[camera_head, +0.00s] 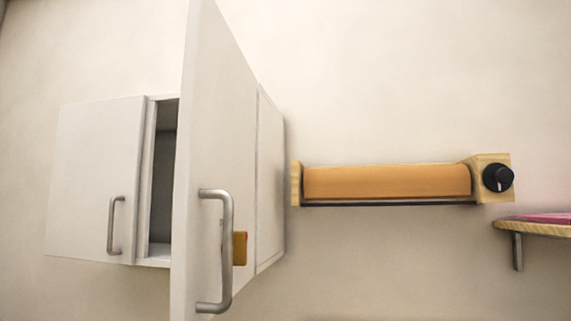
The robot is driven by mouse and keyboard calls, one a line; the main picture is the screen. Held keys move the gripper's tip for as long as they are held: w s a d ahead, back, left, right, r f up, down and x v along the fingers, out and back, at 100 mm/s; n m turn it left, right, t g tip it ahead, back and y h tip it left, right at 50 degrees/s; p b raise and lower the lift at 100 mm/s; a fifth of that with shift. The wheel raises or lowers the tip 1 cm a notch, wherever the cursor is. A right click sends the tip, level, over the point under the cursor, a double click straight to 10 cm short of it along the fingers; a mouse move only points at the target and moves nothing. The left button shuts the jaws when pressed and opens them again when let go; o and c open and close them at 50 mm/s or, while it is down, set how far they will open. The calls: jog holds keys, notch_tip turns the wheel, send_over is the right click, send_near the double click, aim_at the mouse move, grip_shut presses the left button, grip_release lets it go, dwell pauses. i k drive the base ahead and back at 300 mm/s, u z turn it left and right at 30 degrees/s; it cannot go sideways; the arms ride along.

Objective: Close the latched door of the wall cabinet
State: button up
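The white wall cabinet (267,180) hangs at the left of the head view. Its right door (212,110) stands wide open, swung out toward me, with a grey bar handle (228,250) on it. A small orange-brown block (240,248) shows just behind that handle; I cannot tell whether it is the latch. The left door (85,170) looks shut and has its own grey handle (115,225). A dark strip of the inside (163,180) shows between the doors; the rest is hidden by the open door. My gripper is not in view.
An orange roll or panel in a wooden holder (388,181) with a black knob (498,178) is on the wall right of the cabinet. A wooden shelf (540,228) with something pink on it juts out at the right edge. Bare wall lies below the holder.

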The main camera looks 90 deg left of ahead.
aim_at(213, 192)
jog(key=u, duration=2.95)
